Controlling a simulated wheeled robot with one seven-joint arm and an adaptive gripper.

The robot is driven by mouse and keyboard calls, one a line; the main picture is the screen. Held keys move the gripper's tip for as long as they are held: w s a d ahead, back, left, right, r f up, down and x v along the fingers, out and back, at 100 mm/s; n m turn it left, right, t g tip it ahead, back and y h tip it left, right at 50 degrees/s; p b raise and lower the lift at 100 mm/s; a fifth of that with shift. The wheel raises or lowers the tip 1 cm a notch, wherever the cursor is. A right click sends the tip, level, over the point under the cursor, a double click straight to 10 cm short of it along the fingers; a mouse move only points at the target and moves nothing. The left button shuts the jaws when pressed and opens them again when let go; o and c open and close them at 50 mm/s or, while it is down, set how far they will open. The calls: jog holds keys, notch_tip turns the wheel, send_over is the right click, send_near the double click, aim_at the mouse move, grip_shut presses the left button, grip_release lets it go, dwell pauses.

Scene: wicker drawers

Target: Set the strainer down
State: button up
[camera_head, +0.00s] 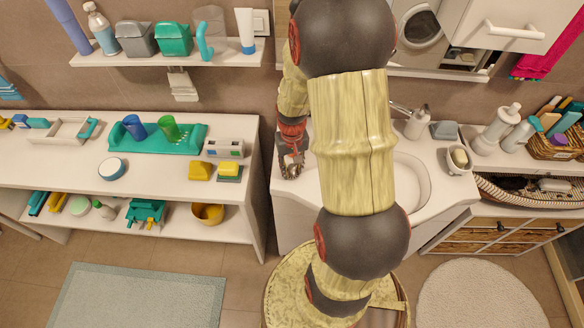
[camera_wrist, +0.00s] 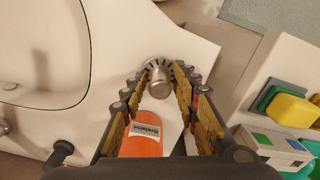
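A small round metal strainer (camera_wrist: 159,84) with dark slots around its rim is between my fingertips in the wrist view. My gripper (camera_wrist: 161,90) has its two fingers closed in on it from both sides. In the head view, my gripper (camera_head: 291,166) points down over the left end of the white sink counter (camera_head: 296,205). The strainer is small there and hard to make out. I cannot tell how high it is above the counter. An orange, labelled item (camera_wrist: 142,138) shows between the fingers, nearer the palm; I cannot tell what it is.
The sink basin (camera_head: 411,185) is right of my gripper. A gap separates the counter from the white shelf unit (camera_head: 240,128) on the left, with yellow sponges (camera_head: 230,169) and a small box (camera_head: 224,148) near its edge.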

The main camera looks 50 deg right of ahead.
aim_at(292, 166)
jog(key=shift+o, duration=0.2)
notch_tip(292, 166, up, 12)
jog(key=p, duration=0.3)
jog(key=a+r+n+t, duration=0.3)
jog(key=a+r, duration=0.9)
jog(key=r, duration=0.1)
jog(key=s+a+r+n+t, duration=0.2)
jog(key=s+a+r, duration=0.5)
jog(key=a, duration=0.4)
jog(key=shift+s+r+n+t, duration=0.35)
jog(key=shift+r+n, duration=0.1)
jog(key=shift+n, duration=0.25)
notch_tip(292, 166, down, 2)
jog(key=shift+f+b, duration=0.2)
jog(key=shift+b, duration=1.05)
jog(key=shift+c, duration=0.3)
